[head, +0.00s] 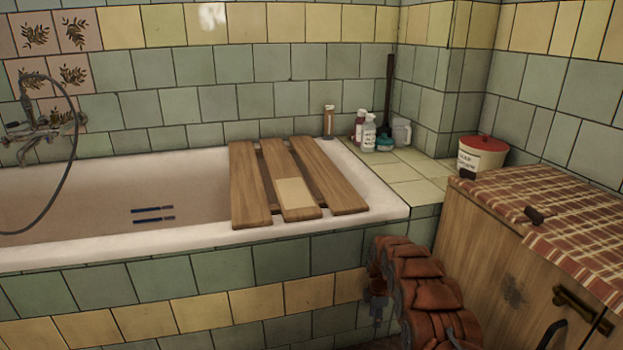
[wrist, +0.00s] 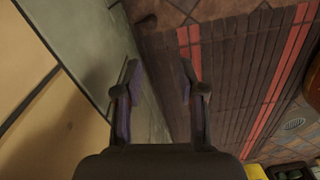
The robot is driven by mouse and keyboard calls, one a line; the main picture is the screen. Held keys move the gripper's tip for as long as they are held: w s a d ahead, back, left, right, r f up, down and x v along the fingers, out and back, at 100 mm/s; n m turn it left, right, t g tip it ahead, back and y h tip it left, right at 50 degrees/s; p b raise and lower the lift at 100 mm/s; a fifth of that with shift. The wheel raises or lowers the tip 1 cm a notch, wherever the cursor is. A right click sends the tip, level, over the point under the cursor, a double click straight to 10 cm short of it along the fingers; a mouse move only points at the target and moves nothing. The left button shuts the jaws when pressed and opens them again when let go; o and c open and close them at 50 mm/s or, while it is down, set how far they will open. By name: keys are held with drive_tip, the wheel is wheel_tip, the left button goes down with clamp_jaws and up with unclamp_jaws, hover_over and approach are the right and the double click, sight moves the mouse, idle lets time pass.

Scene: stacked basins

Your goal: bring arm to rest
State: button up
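My gripper (wrist: 160,70) is open in the wrist view, with its two fingers apart and nothing between them. It points down beside a tiled wall, above a dark slatted mat with red stripes (wrist: 235,85) on the floor. In the head view, my arm with its rust-coloured segmented cover is at the lower right, in front of the tub's tiled side. Part of my gripper (head: 377,306) seems to show there, low and dim; its fingers are not clear.
A white bathtub (head: 80,245) bears a slatted wooden board (head: 250,185) with a pale block (head: 294,192) on it. Bottles (head: 369,133) stand on the tiled ledge. A wooden cabinet (head: 480,235) with a checked cloth (head: 570,205) and a red-lidded pot (head: 482,156) stands close right of my arm.

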drive_tip(key=s+r+m+p, duration=0.3)
drive_tip(key=s+r+p, duration=0.4)
drive_tip(key=r, duration=0.9)
drive_tip(key=s+r+m+p, duration=0.3)
drive_tip(key=s+r+p, duration=0.35)
drive_tip(key=r, duration=1.05)
drive_tip(key=s+r+m+p, duration=0.3)
drive_tip(key=s+r+p, duration=0.35)
drive_tip(key=r, duration=0.95)
drive_tip(key=s+a+r+m+p, duration=0.1)
drive_tip(key=s+r+m+p, duration=0.4)
drive_tip(key=s+r+p, duration=0.5)
drive_tip(key=s+a+r+m+g+p, duration=0.1)
drive_tip(key=s+r+m+p, duration=0.3)
drive_tip(key=s+r+p, duration=0.5)
drive_tip(key=s+r, duration=0.3)
drive_tip(key=s, duration=0.4)
drive_tip(key=s+r, duration=0.4)
drive_tip(key=s, duration=0.4)
drive_tip(key=shift+s+m+g+p, duration=0.15)
drive_tip(key=shift+m+g+p, duration=0.15)
drive_tip(key=shift+m+p, duration=0.1)
drive_tip(key=shift+a+r, duration=0.1)
drive_tip(key=shift+a, duration=0.1)
